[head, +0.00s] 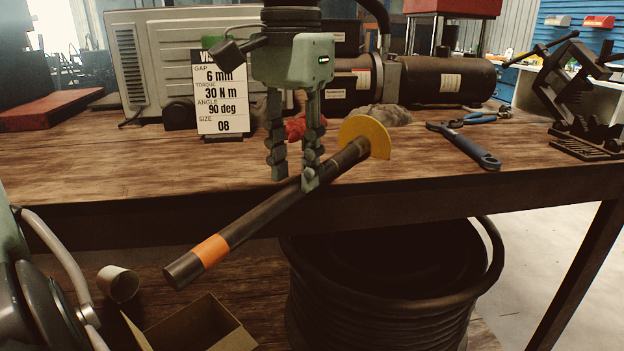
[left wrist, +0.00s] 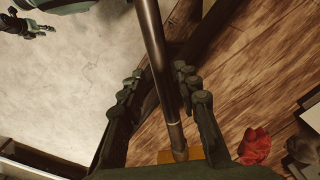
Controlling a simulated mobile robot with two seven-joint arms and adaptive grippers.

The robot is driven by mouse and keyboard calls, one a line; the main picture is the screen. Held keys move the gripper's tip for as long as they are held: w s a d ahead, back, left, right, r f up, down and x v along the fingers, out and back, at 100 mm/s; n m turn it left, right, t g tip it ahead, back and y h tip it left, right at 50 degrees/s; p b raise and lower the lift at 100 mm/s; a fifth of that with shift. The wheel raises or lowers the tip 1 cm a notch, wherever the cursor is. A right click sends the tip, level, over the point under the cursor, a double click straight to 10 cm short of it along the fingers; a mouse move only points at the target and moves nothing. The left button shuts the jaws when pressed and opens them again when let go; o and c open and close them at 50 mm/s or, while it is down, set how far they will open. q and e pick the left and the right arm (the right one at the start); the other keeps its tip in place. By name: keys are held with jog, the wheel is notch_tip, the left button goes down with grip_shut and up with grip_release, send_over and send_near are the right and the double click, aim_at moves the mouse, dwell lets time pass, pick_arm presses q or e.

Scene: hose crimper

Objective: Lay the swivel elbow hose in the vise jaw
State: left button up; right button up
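The dark hose (head: 262,224) has an orange band near its lower left end and a yellow half disc (head: 376,136) at its upper right end. It slants past the bench's front edge and also shows in the left wrist view (left wrist: 156,45).
A card (head: 222,95) reads gap 6 mm, torque 30 N m, angle 90 deg, size 08. Machinery fills the back. A hose coil (head: 385,310) sits below the bench.

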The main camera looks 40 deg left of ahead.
aim_at(295, 184)
pick_arm(q)
notch_tip(295, 184, down, 3)
jog(key=shift+w+a+f, duration=0.1)
jog(key=shift+f, duration=0.05)
jog(key=shift+c, duration=0.2)
grip_shut()
